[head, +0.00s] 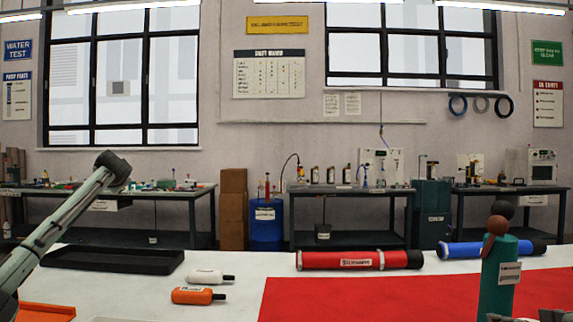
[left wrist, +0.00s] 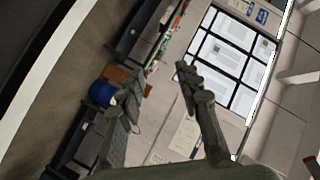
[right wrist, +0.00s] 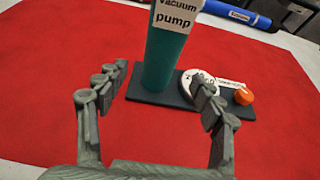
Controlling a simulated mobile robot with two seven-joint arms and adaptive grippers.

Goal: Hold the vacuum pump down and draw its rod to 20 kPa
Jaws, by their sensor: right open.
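The vacuum pump is a teal upright cylinder (head: 497,280) with a white label, at the right of the table in the head view. In the right wrist view the labelled teal cylinder (right wrist: 168,55) stands on a dark base plate (right wrist: 146,96) with a white round gauge and an orange knob (right wrist: 243,96). My right gripper (right wrist: 160,78) is open and faces the pump, its fingers apart and empty. My left gripper (left wrist: 158,72) is open, empty and raised, facing the wall and windows.
A red mat (head: 380,298) lies under the pump. Behind it lie a red tube (head: 355,260) and a blue tube (head: 460,248). A black tray (head: 115,260), a white bottle (head: 207,277), an orange bottle (head: 195,295) and an orange tray (head: 45,312) are at left.

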